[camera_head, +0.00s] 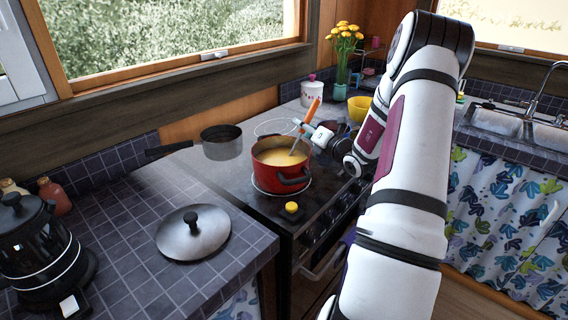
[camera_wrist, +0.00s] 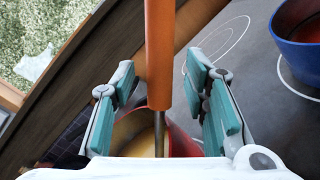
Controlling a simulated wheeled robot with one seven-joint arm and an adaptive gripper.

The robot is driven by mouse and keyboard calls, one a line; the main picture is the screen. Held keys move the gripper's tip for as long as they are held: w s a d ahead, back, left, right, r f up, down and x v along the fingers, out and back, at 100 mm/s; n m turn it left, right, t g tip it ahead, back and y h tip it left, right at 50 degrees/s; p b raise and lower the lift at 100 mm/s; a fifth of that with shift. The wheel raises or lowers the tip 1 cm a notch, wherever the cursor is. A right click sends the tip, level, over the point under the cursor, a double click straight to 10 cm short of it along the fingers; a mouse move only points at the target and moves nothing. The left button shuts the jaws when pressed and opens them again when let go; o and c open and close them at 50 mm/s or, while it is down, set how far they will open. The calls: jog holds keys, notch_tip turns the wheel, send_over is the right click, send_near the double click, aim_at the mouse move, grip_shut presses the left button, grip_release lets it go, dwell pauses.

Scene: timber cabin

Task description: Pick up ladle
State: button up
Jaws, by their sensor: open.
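The ladle (camera_head: 312,111) has an orange handle and a metal shaft. It leans in a red pot (camera_head: 268,183) of yellowish soup on the stove, handle pointing up and to the right. Its bowl is hidden in the soup. My gripper (camera_head: 303,127) is at the handle, just above the pot's right side. In the wrist view the orange handle (camera_wrist: 159,55) stands between the two teal-padded fingers of my gripper (camera_wrist: 165,110). The fingers are open, with a gap on each side of the handle. The red pot (camera_wrist: 182,141) shows below.
A saucepan (camera_head: 222,143) stands left of the red pot. A metal lid (camera_head: 193,232) and a black kettle (camera_head: 38,250) are on the tiled counter. A yellow bowl (camera_head: 360,108) and a flower vase (camera_head: 342,75) stand behind. A blue bowl (camera_wrist: 300,57) is at the right in the wrist view.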

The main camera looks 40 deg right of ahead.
grip_shut()
jog(key=shift+r, duration=0.1)
